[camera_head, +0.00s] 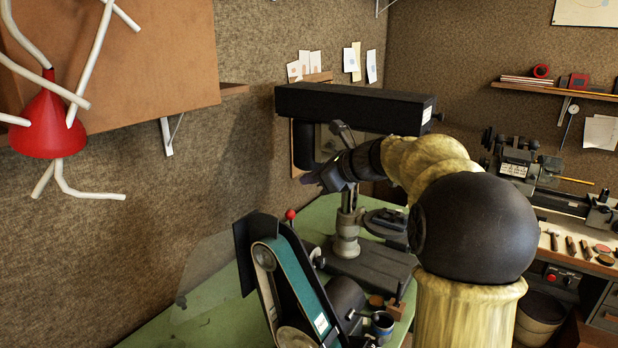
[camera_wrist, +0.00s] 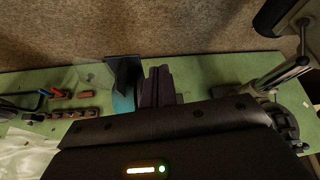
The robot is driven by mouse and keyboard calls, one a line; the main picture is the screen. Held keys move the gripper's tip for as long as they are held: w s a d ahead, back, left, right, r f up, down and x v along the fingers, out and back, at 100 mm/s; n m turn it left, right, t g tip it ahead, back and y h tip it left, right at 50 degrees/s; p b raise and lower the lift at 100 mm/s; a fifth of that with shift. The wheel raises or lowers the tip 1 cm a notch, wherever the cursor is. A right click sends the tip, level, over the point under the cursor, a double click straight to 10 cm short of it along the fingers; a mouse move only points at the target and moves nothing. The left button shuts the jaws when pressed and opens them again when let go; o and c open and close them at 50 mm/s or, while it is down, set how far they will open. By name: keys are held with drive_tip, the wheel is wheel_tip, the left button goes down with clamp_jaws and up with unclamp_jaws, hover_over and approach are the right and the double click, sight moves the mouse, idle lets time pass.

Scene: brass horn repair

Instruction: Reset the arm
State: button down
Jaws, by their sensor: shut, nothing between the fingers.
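My gripper (camera_head: 318,180) is at the end of my arm, in front of the wall and above the green bench (camera_head: 209,292) in the head view. Its dark purple fingers point left and slightly down. In the wrist view the gripper (camera_wrist: 160,84) shows its two fingers side by side, shut and empty. My arm reaches it from the right with a bent elbow.
A belt sander (camera_head: 295,283) with a teal belt stands on the bench below my gripper. A long black box (camera_head: 350,108) is close above and behind it. A lathe (camera_head: 560,185) stands right.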

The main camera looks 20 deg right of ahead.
drive_tip(key=s+a+f+n+g+h+b, duration=0.1)
drive_tip(key=s+a+f+n+g+h, duration=0.1)
drive_tip(key=s+f+n, duration=0.55)
drive_tip(key=s+a+f+n+g+h+b, duration=0.1)
drive_tip(key=s+a+f+n+g+h, duration=0.2)
drive_tip(key=f, duration=0.7)
drive_tip(key=s+d+f+n+g+h+b, duration=0.1)
drive_tip(key=s+f+n+g+h+b, duration=0.1)
drive_tip(key=s+f+n, duration=1.1)
drive_tip(key=s+n, duration=0.2)
drive_tip(key=s, duration=0.3)
drive_tip(key=shift+f+n+h, duration=0.3)
drive_tip(key=shift+f+n, duration=0.05)
drive_tip(key=shift+f, duration=0.05)
